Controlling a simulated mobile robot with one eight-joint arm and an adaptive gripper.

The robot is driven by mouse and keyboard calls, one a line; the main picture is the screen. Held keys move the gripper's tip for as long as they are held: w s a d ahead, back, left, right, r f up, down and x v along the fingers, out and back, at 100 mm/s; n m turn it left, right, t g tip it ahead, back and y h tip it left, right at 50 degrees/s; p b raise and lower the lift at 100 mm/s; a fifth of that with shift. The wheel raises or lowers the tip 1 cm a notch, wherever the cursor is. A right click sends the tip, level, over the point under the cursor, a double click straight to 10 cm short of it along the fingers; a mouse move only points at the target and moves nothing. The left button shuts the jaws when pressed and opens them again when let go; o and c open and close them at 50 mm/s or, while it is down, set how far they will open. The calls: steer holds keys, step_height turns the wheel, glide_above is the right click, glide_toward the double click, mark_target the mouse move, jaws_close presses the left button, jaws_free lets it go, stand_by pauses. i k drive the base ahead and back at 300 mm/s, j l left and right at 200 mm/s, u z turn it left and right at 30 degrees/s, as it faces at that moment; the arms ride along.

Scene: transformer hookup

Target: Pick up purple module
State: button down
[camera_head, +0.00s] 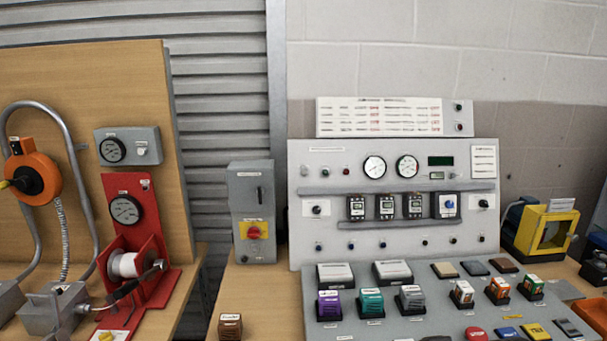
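The purple module (329,304) stands upright in a dark holder on the sloped grey panel (385,333), at the panel's left side in the head view. It has a pale label on its upper part. A teal module (371,301) stands just to its right, and a grey module (411,298) follows further right. My gripper is not in view.
Two white-topped blocks (335,274) sit behind the modules. A brown block (230,326) stands on the table to the left. An upright gauge panel (395,215) rises behind. Bare table (265,310) shows left of the sloped panel.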

mark_target(329, 302)
steer(key=j, duration=0.8)
steer(key=k+j, duration=0.15)
steer(key=j, duration=0.6)
steer(key=j+z, duration=0.05)
